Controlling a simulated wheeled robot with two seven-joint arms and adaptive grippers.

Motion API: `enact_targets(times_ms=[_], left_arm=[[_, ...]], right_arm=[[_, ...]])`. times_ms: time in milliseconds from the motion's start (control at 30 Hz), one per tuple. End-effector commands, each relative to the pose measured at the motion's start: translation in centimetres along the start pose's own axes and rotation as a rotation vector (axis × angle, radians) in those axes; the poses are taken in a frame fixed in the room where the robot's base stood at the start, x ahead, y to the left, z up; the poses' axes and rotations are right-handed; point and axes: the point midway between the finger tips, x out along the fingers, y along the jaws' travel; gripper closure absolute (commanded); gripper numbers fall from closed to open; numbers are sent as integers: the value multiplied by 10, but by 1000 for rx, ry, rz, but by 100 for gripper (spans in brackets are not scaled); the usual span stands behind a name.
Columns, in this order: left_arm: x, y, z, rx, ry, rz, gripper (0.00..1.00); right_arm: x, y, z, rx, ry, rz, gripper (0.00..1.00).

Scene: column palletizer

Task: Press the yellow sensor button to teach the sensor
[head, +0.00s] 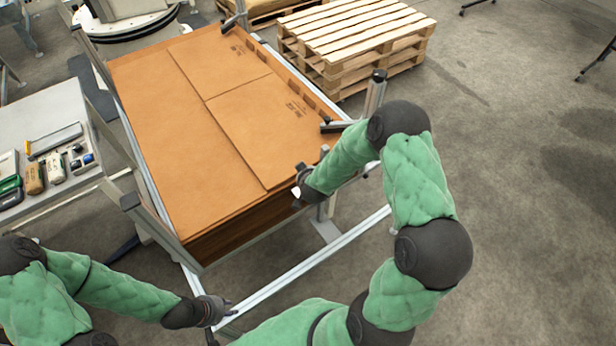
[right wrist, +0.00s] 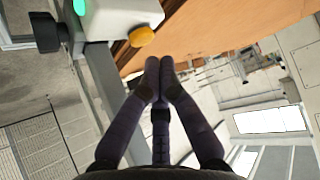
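The yellow button (right wrist: 142,36) is a small rounded cap on a white sensor housing (right wrist: 118,17) in the right wrist view. A green light (right wrist: 79,7) glows on the housing. My right gripper (right wrist: 160,66) has its two fingers together, with nothing visible between them. Its tips appear just below and right of the button in that view; contact is not visible. In the head view my right gripper (head: 303,184) is at the right edge of the cardboard stack, partly hidden by its wrist. My left gripper (head: 226,310) is low near the frame's front rail, away from the sensor.
A stack of brown cardboard sheets (head: 190,130) lies inside a metal frame (head: 290,277) with upright posts. A side table (head: 40,115) with small tools stands left. Wooden pallets (head: 355,35) stand behind. The floor at right is mostly clear.

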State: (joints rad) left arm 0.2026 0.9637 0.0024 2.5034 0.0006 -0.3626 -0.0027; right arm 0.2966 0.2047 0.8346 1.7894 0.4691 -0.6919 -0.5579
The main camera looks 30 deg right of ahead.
Motion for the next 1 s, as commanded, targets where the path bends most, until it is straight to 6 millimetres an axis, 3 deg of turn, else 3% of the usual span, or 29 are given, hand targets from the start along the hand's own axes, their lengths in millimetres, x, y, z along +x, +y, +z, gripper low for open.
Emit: enact_targets(times_ms=[367, 1000], left_arm=[[-3, 1, 0, 0, 0, 0, 73], [-42, 15, 2, 0, 0, 0, 73]], right_arm=[[-2, 0, -2, 0, 0, 0, 100], [-36, 0, -36, 0, -1, 0, 100]])
